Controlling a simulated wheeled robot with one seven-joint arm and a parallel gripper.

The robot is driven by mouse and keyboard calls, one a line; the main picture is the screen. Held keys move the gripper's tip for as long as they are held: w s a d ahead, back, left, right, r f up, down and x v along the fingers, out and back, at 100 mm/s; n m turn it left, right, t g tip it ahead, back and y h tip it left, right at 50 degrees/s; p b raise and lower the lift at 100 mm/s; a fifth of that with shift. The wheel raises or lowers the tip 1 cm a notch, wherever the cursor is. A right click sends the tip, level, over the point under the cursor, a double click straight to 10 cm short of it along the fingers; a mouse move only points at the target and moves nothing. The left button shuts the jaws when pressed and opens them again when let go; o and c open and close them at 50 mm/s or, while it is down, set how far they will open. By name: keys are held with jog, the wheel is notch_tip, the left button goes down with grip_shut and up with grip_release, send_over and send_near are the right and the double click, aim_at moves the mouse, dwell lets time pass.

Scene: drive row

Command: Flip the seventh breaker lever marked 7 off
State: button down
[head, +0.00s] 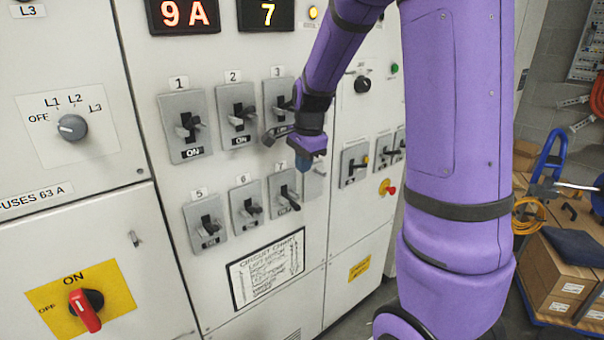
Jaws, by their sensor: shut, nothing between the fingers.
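Breaker 7 (284,188) is a grey plate in the lower row of the cabinet, marked 7 above it. Its dark lever (289,198) sticks out and points down to the right; any ON or OFF word on this plate is too small or covered to read. My gripper (304,163) is shut and empty, hanging just above and right of breaker 7, in front of the plate to its right. I cannot tell whether it touches the panel. My wrist partly covers breaker 3 (277,97) and the upper-row space to its right.
Breakers 1 (186,126), 2 (239,117), 5 (205,222) and 6 (246,207) surround it, with several showing ON. A circuit chart (266,269) sits below. A red rotary handle (84,310) is at lower left. Boxes and a blue trolley (549,155) stand right.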

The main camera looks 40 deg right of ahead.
aim_at(300, 208)
jog(key=f, duration=0.4)
jog(key=w+f, duration=0.1)
jog(key=f, duration=0.3)
jog(key=w+f, duration=0.1)
jog(key=f, duration=0.3)
jog(key=shift+a+f, duration=0.1)
jog(key=shift+f, duration=0.1)
jog(key=shift+s+f, duration=0.2)
jog(key=shift+f, duration=0.95)
